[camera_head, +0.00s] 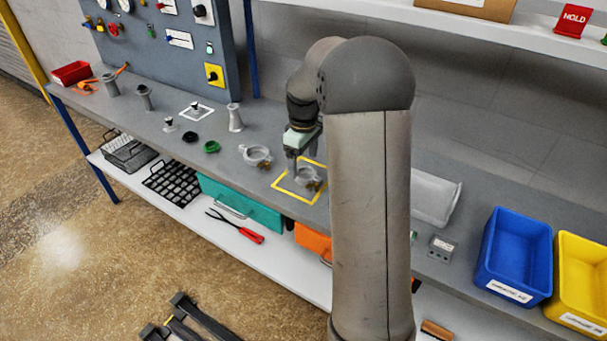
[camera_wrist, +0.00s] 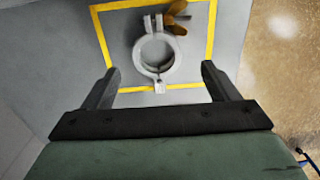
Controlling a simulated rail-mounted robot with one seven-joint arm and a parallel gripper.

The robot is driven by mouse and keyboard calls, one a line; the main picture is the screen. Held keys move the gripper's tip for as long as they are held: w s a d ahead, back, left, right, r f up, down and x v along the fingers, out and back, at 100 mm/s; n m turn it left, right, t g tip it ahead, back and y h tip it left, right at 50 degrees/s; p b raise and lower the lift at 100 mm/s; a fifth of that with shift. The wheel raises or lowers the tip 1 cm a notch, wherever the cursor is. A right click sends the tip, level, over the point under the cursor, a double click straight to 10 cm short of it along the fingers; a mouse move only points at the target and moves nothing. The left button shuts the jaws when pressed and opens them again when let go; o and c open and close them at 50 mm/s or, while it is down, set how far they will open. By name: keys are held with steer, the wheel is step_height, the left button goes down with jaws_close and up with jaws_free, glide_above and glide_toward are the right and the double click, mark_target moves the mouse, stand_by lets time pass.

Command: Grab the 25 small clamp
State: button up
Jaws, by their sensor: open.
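The small clamp is a grey metal ring (camera_wrist: 154,56) with a brass wing nut (camera_wrist: 177,18), lying inside a yellow taped square (camera_wrist: 97,35) in the wrist view. In the head view the clamp (camera_head: 306,177) lies in the yellow square on the bench, partly hidden by my arm. My gripper (camera_wrist: 157,85) is open and empty, its two fingers spread wide on either side of the clamp's near end. It does not touch the clamp. In the head view my gripper (camera_head: 300,155) is directly above the yellow square.
A larger grey clamp (camera_head: 257,156) lies left of the square on the bench (camera_head: 228,178). A green ring (camera_head: 211,147), a black ring (camera_head: 190,137) and grey fittings (camera_head: 235,117) stand farther left. A clear tray (camera_head: 436,198) and blue bin (camera_head: 517,255) are at right.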

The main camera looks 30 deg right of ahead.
steer(key=shift+w+d+f, duration=0.1)
steer(key=shift+w+f, duration=0.05)
steer(key=shift+f, duration=1.75)
steer(key=c, duration=1.1)
